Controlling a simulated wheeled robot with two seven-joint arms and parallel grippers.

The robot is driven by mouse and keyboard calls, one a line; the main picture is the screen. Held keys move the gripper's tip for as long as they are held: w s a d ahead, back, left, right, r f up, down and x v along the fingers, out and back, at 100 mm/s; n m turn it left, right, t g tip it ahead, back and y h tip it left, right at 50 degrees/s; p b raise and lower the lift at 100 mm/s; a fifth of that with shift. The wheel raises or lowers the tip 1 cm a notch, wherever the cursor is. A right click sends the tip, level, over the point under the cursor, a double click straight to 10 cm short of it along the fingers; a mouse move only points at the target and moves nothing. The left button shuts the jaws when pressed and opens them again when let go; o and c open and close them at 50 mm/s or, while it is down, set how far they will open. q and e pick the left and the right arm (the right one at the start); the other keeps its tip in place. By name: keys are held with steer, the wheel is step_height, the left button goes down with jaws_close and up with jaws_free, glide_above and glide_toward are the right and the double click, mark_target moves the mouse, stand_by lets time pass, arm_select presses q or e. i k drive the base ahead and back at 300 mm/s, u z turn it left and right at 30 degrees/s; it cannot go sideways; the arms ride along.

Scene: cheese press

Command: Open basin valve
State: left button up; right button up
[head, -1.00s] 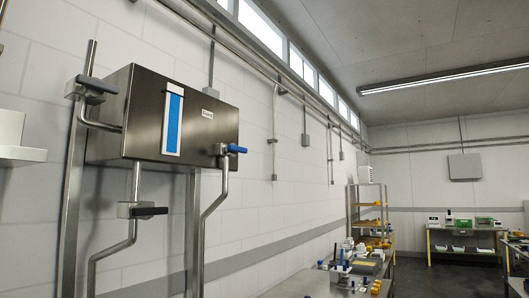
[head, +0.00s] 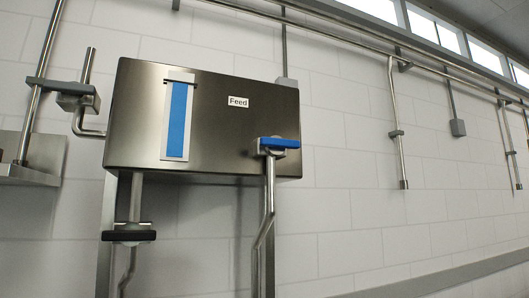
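A dark metal tank labelled "Feed" (head: 210,110) hangs on the white wall, with a blue level strip (head: 177,120) on its front. A valve with a blue handle (head: 279,143) sits at its lower right on a pipe running down. A valve with a black handle (head: 129,235) is on the pipe under its lower left. A grey valve block (head: 78,97) is on the pipe at its left side. No basin shows, and I cannot tell which valve is the basin's. Neither gripper is in view.
Metal uprights carry the tank from below. A metal shelf or ledge (head: 28,174) is at the left edge. Thin pipes (head: 397,125) run along and down the wall to the right. The floor is out of view.

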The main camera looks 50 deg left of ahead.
mark_target(274, 145)
steer(key=u, duration=0.95)
steer(key=i, duration=0.85)
steer(key=u, duration=0.85)
